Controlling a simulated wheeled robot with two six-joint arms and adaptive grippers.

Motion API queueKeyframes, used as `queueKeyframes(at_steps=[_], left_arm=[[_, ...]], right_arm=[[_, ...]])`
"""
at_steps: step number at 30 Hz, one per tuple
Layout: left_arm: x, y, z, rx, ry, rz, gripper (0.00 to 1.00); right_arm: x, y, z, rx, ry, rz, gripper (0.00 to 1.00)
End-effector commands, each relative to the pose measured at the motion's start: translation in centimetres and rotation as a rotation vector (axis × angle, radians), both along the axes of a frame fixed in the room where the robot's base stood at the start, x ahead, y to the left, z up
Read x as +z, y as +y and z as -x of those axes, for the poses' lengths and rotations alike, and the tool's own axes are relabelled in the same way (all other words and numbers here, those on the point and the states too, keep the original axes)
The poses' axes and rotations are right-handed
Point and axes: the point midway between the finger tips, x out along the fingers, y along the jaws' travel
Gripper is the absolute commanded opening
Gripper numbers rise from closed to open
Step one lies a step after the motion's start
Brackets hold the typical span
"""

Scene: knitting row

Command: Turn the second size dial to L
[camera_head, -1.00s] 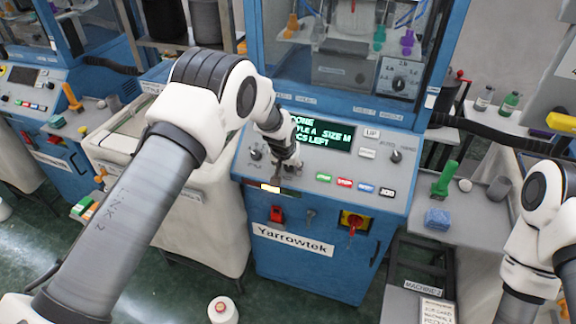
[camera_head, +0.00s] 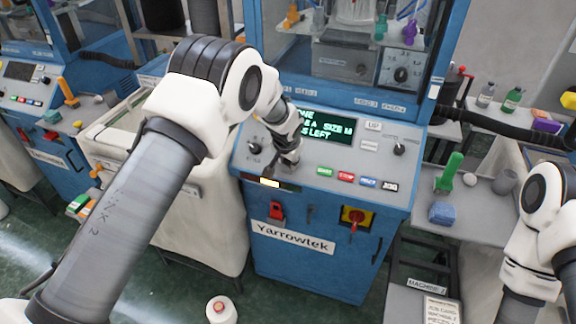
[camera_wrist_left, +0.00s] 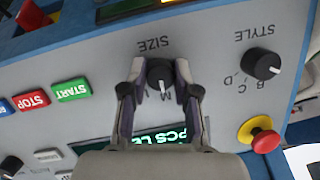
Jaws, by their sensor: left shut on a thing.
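The machine's size dial (camera_wrist_left: 160,76), a dark knob under an upside-down SIZE label, sits between the fingers of my left gripper (camera_wrist_left: 160,95) in the left wrist view. The gripper is shut on it. The dial's light pointer line is by the letter M; the other size letters are mostly hidden by the fingers. In the head view my left gripper (camera_head: 269,170) reaches down to the sloped panel and hides the dial. The green-lit display (camera_head: 325,128) reads SIZE M, partly covered by my arm. My right gripper is out of view.
The style dial (camera_wrist_left: 260,64) and a red emergency button (camera_wrist_left: 260,136) are close beside the gripper. Green START (camera_wrist_left: 72,90) and red STOP (camera_wrist_left: 32,100) buttons lie on the other side. A side table (camera_head: 480,222) stands right of the machine.

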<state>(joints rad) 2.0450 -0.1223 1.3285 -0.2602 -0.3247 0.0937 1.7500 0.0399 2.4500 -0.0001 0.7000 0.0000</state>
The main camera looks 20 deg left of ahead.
Motion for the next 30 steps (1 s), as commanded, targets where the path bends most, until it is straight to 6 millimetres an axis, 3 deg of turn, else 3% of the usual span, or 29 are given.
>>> queueKeyframes(at_steps=[1,15,30], left_arm=[[-0.5,0.0,-0.1,-0.033,-0.004,-0.026,0.00],[-0.5,-0.1,0.0,-0.375,-0.012,-0.296,0.00],[-0.1,-0.1,0.0,-0.582,-0.019,-0.459,0.00]], right_arm=[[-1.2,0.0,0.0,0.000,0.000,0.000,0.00],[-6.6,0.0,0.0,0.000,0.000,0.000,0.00],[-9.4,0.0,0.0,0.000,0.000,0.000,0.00]])
